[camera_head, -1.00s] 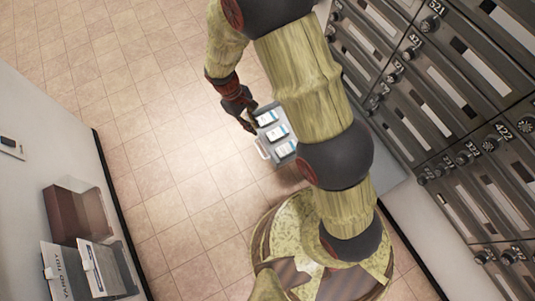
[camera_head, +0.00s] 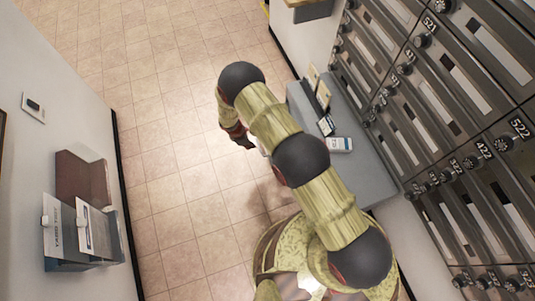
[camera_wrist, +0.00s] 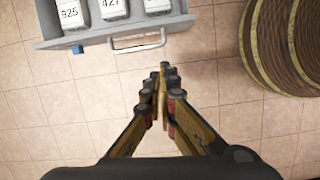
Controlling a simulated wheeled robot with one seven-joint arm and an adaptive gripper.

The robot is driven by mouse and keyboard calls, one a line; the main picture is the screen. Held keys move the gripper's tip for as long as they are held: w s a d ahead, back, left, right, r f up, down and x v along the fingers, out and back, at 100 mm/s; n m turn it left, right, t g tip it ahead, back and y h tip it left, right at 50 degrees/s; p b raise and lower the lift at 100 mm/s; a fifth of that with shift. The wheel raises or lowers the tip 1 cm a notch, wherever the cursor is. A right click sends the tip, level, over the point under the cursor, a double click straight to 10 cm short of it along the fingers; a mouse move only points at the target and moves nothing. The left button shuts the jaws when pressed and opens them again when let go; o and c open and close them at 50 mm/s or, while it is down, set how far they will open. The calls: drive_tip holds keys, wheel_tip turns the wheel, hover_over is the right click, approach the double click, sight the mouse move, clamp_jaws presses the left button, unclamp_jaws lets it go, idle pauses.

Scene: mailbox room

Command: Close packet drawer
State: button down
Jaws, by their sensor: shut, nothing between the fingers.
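The grey packet drawer (camera_wrist: 50,43) is at the top of the wrist view, pulled out. It holds three white packets, with 925 (camera_wrist: 69,13) and 427 (camera_wrist: 112,8) readable on two. Its pale bar handle (camera_wrist: 139,45) sticks out from the front towards my gripper (camera_wrist: 164,82). My gripper is shut and empty, with its tips just below and right of the handle. I cannot tell whether they touch it. In the head view my gripper (camera_head: 242,139) is dark and low beside the grey counter (camera_head: 365,165). The drawer is mostly hidden by my arm there.
A white packet (camera_head: 340,144) and upright cards lie on the counter. Numbered mailboxes (camera_head: 440,110) line the right wall. A brown wall holder (camera_head: 82,180) with papers is on the left. The tiled floor (camera_head: 170,110) left of my arm is clear.

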drive_tip(key=shift+n, duration=0.6)
drive_tip(key=shift+w+d+f+b, duration=0.35)
drive_tip(key=shift+d+f+b, duration=0.5)
drive_tip(key=shift+f, duration=0.85)
drive_tip(key=shift+w+d+f+b, duration=0.3)
drive_tip(key=shift+d+f+b, duration=0.6)
drive_tip(key=shift+f, duration=0.8)
drive_tip(key=shift+w+d+f+b, duration=0.35)
drive_tip(key=shift+d+f+b, duration=0.2)
drive_tip(key=shift+d+f, duration=0.85)
drive_tip(key=shift+a+f, duration=0.3)
drive_tip(key=w+d, duration=0.3)
drive_tip(key=d, duration=0.7)
drive_tip(key=w+d+b, duration=0.1)
drive_tip(key=w+d, duration=0.2)
drive_tip(key=d, duration=0.7)
drive_tip(key=shift+d, duration=0.3)
